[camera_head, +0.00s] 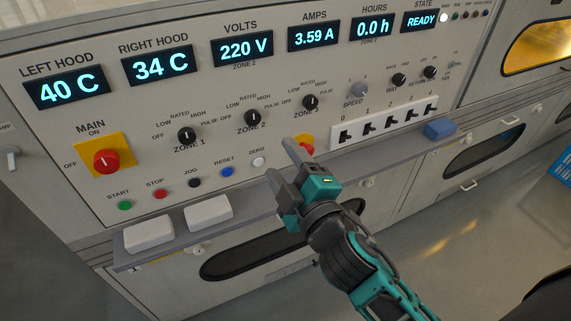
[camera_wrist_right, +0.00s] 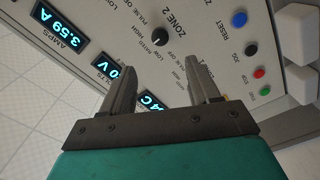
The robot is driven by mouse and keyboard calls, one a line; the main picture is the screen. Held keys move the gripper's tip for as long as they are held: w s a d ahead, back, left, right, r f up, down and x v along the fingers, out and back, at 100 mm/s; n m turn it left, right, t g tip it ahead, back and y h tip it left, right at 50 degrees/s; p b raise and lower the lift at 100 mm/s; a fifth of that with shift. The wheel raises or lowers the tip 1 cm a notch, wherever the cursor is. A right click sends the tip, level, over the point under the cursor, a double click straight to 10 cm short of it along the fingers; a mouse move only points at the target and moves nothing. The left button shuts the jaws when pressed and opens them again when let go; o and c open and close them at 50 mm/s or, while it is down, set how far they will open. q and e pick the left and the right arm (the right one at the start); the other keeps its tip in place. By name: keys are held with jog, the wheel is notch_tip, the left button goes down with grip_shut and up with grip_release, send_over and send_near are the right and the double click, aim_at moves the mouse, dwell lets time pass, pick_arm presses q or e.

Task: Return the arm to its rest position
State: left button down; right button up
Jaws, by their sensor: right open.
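My right gripper (camera_head: 283,162) is in front of the lower middle of the control panel (camera_head: 215,95). Its two fingers are spread apart with nothing between them, as the right wrist view (camera_wrist_right: 160,82) also shows. It partly covers a red knob on a yellow plate (camera_head: 306,143); whether it touches the panel I cannot tell. The zone 2 knob (camera_wrist_right: 160,37) shows beyond the fingers in the right wrist view. My left gripper is not in view.
A shelf (camera_head: 275,195) juts out below the panel, with two white blocks (camera_head: 208,213) at left and a blue block (camera_head: 440,129) at right. The red main knob (camera_head: 106,161) is at far left. Open floor (camera_head: 480,230) lies at lower right.

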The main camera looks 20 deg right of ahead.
pick_arm(q)
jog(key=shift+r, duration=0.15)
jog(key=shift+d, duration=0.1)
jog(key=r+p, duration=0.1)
jog(key=p, duration=0.1)
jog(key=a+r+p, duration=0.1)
jog(key=p, duration=0.1)
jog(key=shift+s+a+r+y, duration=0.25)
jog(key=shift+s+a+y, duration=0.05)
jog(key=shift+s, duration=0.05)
pick_arm(e)
jog(key=s+f+m+g, duration=0.3)
jog(key=s+f+m, duration=0.2)
jog(key=f, duration=0.4)
jog(key=s+d+f+m+g+y, duration=0.1)
jog(key=s+f+m+g, duration=0.3)
jog(key=f, duration=0.5)
jog(key=shift+s+f+m, duration=0.4)
jog(key=shift+s+m, duration=0.1)
jog(key=shift+s, duration=0.4)
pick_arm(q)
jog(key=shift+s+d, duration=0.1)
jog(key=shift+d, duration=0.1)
pick_arm(e)
jog(key=shift+d, duration=0.1)
